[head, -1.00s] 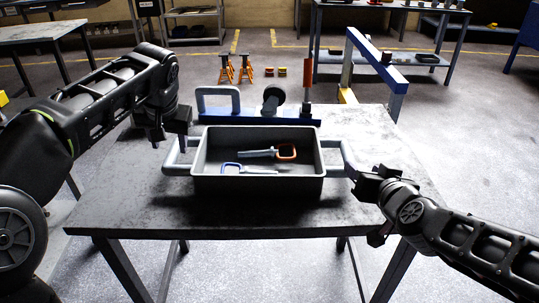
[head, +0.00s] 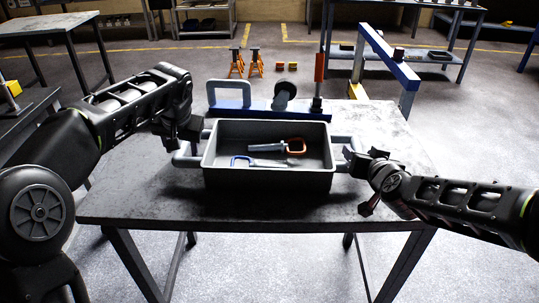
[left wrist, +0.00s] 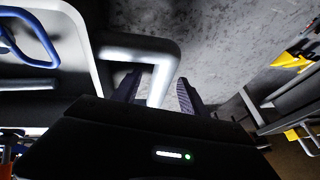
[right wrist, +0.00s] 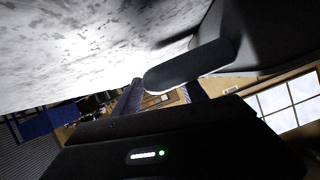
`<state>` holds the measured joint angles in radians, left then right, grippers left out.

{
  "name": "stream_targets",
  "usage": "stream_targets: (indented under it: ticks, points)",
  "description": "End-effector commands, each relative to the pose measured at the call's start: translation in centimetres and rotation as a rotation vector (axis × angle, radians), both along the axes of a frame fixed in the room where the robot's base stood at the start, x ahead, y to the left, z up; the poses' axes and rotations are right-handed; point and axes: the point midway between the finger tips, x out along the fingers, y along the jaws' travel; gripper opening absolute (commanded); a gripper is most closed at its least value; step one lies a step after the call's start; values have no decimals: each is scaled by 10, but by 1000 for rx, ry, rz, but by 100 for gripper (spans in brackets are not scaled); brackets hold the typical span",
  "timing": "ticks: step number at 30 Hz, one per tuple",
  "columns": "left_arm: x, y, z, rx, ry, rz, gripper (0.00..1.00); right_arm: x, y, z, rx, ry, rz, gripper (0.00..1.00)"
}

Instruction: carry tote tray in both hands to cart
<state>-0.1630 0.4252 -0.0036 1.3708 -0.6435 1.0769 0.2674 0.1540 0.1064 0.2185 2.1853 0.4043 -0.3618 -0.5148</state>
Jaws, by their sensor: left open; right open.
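The dark grey tote tray (head: 268,182) sits on the worktable, with a grey bar handle at each end. In it lie a tool with an orange handle (head: 296,146) and one with a blue handle (head: 243,161). My left gripper (head: 184,145) is open at the tray's left handle (head: 184,161). In the left wrist view the handle (left wrist: 160,75) lies between its spread fingers. My right gripper (head: 357,162) is open at the right handle (head: 344,143); the right wrist view shows the handle (right wrist: 190,68) close to its fingers.
The worktable (head: 130,190) has bare top around the tray. A blue bar with a grey loop (head: 230,94) and an upright orange-tipped rod (head: 319,67) stands just behind the tray. Orange stands (head: 236,63) are on the floor beyond, with benches farther back.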

Motion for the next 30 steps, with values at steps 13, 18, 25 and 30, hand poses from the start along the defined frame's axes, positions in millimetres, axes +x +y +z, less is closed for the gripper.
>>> stream_targets:
  ticks: [13,18,25,30]
  points:
    - [5,3,-12,0,0,0,50,19,1,-7,0,-1,-1,50]
    - [5,3,-12,0,0,0,44,19,1,-7,0,-1,0,44]
    - [5,3,-12,0,-1,0,25,19,1,-7,0,-1,0,25]
    - [5,3,-12,0,-1,0,11,19,1,-7,0,0,0,11]
